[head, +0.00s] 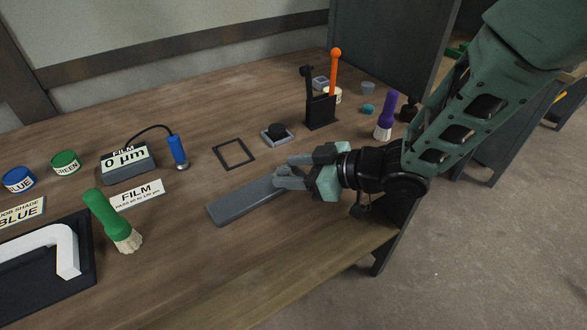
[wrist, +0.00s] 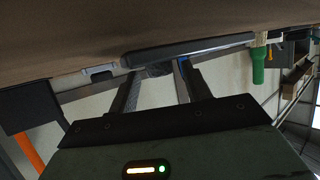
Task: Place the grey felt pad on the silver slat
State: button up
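The silver slat (head: 240,203) is a long grey bar lying on the wooden bench. It also shows in the wrist view (wrist: 190,48) as a dark bar beyond the fingertips. My gripper (head: 284,173) is low over the slat's right end, reaching in from the right. In the wrist view a small dark grey piece (wrist: 158,70) sits between the fingertips and appears to be the grey felt pad. The fingers seem closed on it from both sides. Whether the pad touches the slat cannot be told. The fingers hide the slat's right end.
A thin black square frame (head: 233,153) and a grey dish with a black knob (head: 278,133) lie behind the slat. A black holder (head: 320,112) with an orange-handled tool stands farther back. A green brush (head: 112,218) stands left. The bench in front is clear.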

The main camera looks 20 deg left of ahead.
jog(key=shift+r, duration=0.1)
jog(key=shift+d+r, duration=0.1)
jog(key=shift+r, duration=0.05)
jog(key=v, duration=1.1)
jog(key=shift+d+r, duration=0.15)
jog(key=shift+d, duration=0.15)
